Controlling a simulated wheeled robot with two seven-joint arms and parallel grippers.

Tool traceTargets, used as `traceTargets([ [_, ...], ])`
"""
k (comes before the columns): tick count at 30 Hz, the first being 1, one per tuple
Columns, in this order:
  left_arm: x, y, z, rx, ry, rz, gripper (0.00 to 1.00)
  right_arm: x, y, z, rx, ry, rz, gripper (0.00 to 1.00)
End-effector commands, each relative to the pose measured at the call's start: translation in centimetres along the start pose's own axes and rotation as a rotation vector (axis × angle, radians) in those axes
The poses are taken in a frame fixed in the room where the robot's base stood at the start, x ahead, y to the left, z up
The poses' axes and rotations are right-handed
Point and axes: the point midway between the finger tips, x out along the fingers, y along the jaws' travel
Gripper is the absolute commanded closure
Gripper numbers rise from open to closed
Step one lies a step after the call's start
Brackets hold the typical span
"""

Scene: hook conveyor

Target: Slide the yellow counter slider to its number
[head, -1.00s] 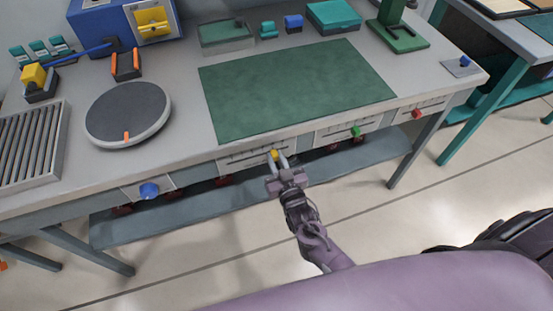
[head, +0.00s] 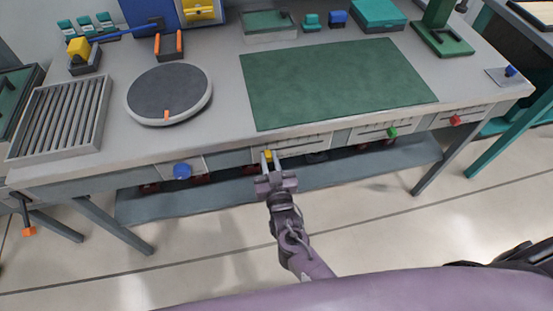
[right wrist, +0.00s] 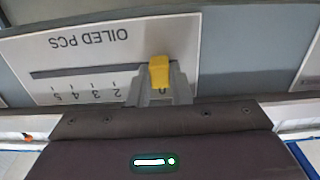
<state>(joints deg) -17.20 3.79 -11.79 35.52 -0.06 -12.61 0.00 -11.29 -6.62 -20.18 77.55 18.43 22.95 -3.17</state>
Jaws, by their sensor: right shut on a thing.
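The yellow counter slider (head: 268,155) sits near the left end of its slot on the white panel (head: 305,147) at the bench's front edge. In the right wrist view the panel shows upside down, reading "OILED PCS" with a row of digits. There the yellow slider (right wrist: 159,72) is at the slot's right end, beside the 0 mark; the 1 mark is to its left. My right gripper (head: 269,163) is shut on the slider's knob; its fingers (right wrist: 160,88) partly cover the scale near 0. My left gripper is not in view.
Along the same front edge are a blue knob (head: 182,171) to the left and green (head: 391,132) and red (head: 456,120) sliders to the right. A green mat (head: 335,83) and a round turntable (head: 168,94) lie on the bench above. Floor in front is clear.

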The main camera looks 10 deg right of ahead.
Motion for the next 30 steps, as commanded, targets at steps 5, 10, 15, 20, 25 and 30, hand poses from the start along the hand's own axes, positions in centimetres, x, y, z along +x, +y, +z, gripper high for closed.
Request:
traceTargets([
  [5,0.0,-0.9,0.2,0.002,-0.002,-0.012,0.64,-0.1,-0.6,0.1,0.004,-0.004,-0.012,1.0],
  [10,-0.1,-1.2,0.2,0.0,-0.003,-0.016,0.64,-0.1,-0.5,0.1,0.004,-0.004,-0.011,0.6],
  [15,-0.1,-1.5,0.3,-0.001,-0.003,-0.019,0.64,-0.1,-0.4,0.0,0.003,-0.002,-0.009,0.6],
  [20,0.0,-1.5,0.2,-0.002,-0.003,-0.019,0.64,-0.5,-0.3,0.1,0.002,-0.003,-0.008,0.6],
  [25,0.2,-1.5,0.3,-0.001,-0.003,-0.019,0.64,-2.9,-0.3,0.2,0.002,-0.005,-0.009,0.6],
  [30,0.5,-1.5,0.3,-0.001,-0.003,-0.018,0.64,-5.8,-0.4,0.2,0.003,-0.005,-0.009,0.6],
])
